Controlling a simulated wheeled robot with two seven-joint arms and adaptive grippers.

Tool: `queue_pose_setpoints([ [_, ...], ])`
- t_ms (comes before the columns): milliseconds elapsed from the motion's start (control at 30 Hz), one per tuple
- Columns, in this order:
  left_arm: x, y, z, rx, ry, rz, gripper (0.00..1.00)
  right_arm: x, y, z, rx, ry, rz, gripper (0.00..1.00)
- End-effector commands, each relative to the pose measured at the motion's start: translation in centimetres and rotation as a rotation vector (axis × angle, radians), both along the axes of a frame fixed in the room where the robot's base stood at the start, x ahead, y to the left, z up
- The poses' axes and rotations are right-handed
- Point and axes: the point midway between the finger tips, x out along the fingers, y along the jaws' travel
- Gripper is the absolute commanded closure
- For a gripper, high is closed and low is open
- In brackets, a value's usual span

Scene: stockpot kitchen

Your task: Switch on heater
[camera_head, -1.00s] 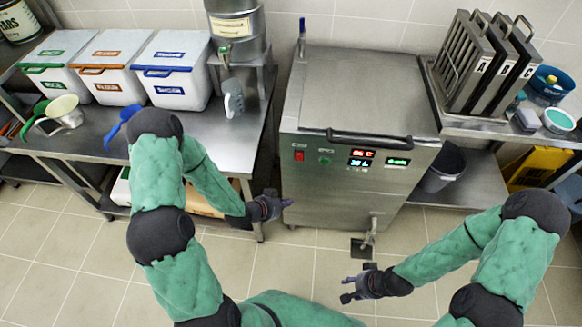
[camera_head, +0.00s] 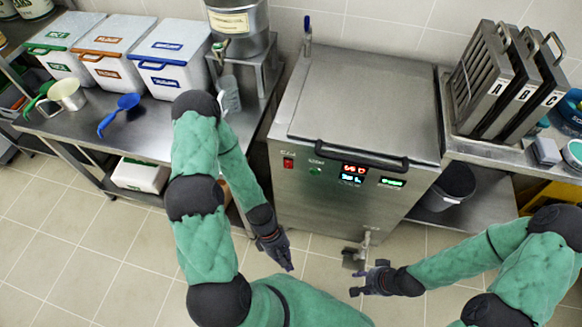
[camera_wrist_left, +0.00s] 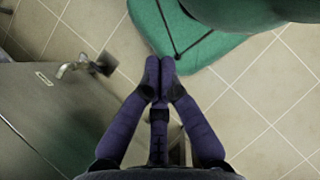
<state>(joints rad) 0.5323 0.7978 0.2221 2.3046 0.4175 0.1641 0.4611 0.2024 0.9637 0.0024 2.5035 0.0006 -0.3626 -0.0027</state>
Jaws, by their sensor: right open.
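The heater is a stainless steel floor unit (camera_head: 370,100) with a flat lid and a dark front handle. Its front panel carries a red switch (camera_head: 288,162), a green button (camera_head: 315,171), a lit red and cyan display (camera_head: 353,173) and a green display (camera_head: 391,182). My left gripper (camera_head: 286,262) hangs in front of the unit, below the red switch and apart from the panel. In the left wrist view its fingers (camera_wrist_left: 159,68) meet at the tips with nothing between them. My right gripper (camera_head: 366,281) is open and empty, low by the drain tap.
The drain tap (camera_head: 362,245) sticks out low on the heater front and shows in the left wrist view (camera_wrist_left: 72,66). A steel table (camera_head: 150,125) with lidded bins stands left. A shelf with lettered racks (camera_head: 505,85) and a grey bucket (camera_head: 452,186) are right. Tiled floor lies in front.

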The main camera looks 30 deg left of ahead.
Motion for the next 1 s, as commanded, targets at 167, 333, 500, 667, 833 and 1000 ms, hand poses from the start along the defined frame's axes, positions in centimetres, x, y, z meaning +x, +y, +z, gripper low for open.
queue_pose_setpoints([
  [167,0.0,0.4,2.4,-0.109,0.327,0.492,1.00,0.0,0.0,0.4,0.000,0.000,0.000,0.59],
  [333,2.4,1.5,5.2,-0.277,0.615,0.934,1.00,0.0,0.0,0.6,0.000,0.000,0.000,0.59],
  [500,6.1,5.0,8.2,-0.523,0.871,1.333,1.00,0.0,0.0,0.9,0.000,0.000,0.000,0.59],
  [667,9.0,10.3,10.8,-0.808,1.053,1.623,1.00,0.0,0.0,1.1,0.000,0.000,0.000,0.59],
  [833,10.4,15.7,12.9,-1.075,1.158,1.789,1.00,0.0,0.0,1.3,0.000,0.000,0.000,0.59],
  [1000,10.7,18.5,13.9,-1.212,1.197,1.848,1.00,0.0,0.0,1.3,0.000,0.000,0.000,0.59],
])
